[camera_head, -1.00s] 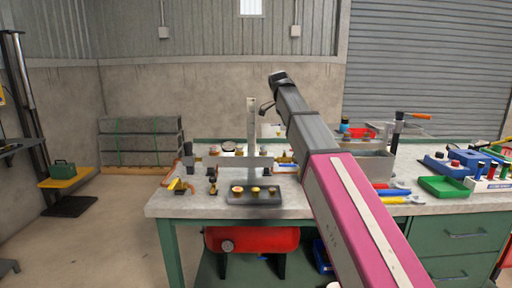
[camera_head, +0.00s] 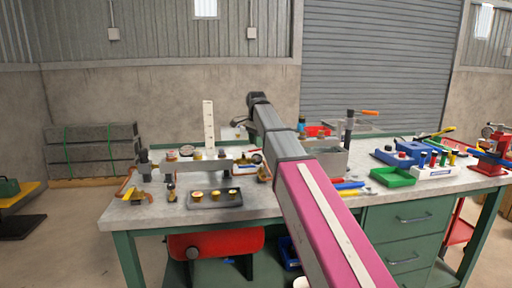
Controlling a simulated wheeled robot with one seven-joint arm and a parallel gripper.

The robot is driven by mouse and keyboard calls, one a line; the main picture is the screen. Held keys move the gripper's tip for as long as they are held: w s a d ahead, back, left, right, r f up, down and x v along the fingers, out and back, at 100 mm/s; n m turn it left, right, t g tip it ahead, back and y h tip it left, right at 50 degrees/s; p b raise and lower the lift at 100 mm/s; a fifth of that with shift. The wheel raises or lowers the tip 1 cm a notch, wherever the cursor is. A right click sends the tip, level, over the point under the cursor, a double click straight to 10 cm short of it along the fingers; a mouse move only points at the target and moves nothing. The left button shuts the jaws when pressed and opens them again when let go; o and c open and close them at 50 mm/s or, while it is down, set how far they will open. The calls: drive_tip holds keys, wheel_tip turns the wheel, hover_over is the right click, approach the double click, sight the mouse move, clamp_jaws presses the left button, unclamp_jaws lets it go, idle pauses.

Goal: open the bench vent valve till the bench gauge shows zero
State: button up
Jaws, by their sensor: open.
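The bench (camera_head: 270,203) carries a pipe manifold (camera_head: 200,167) on its left half. Small round dials stand along it, one (camera_head: 186,151) at the left and one (camera_head: 257,158) at the right; their readings are too small to make out. A yellow-handled fitting (camera_head: 136,195) sits at the bench's left end by a copper pipe. I cannot tell which fitting is the vent valve. My gripper (camera_head: 241,122) is at the far end of my arm, raised above the back of the manifold and apart from it. It is open; its fingers are small and partly hidden.
A dark tray (camera_head: 214,203) with several brass fittings lies at the front. A white upright scale (camera_head: 208,128) stands behind the manifold. A red tank (camera_head: 216,243) is under the bench. Green (camera_head: 392,177) and blue bins and a red vise (camera_head: 490,150) are to the right.

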drive_tip(key=shift+f, duration=1.15)
clamp_jaws()
drive_tip(key=shift+w, duration=0.1)
